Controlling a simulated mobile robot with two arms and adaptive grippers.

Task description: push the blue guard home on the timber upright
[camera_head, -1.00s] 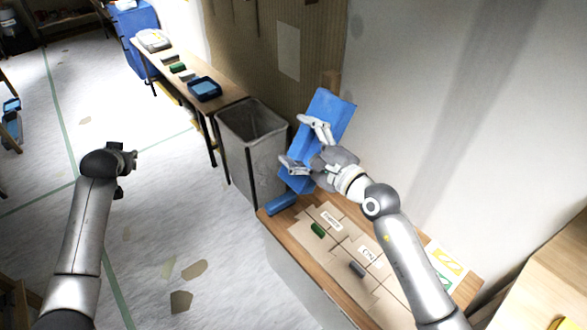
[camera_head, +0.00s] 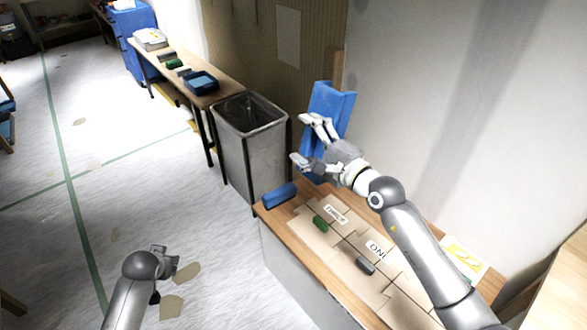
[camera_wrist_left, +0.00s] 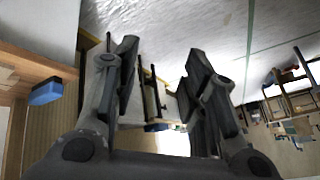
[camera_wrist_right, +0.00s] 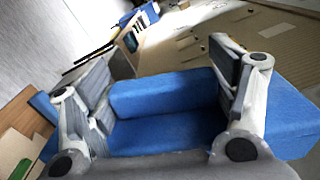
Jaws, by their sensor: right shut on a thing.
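The blue guard (camera_head: 330,104) is a long channel-shaped piece at the bench's far end, standing nearly upright with a slight lean. My right gripper (camera_head: 301,138) is shut on it; the right wrist view shows the guard (camera_wrist_right: 165,128) between the fingers. The timber upright (camera_head: 339,66) shows only as a brown strip above the guard, at the corner of the wall. The guard hides the rest, so I cannot tell whether they touch or how far the guard is on. My left gripper (camera_head: 168,262) is open and empty over the floor, left of the bench.
The bench (camera_head: 269,214) holds a blue block (camera_head: 280,195), a green block (camera_head: 320,224), a grey block (camera_head: 365,265) and labelled cardboard. A grey bin (camera_head: 252,150) stands beyond its left end. A side table (camera_head: 222,92) with a blue tray stands behind.

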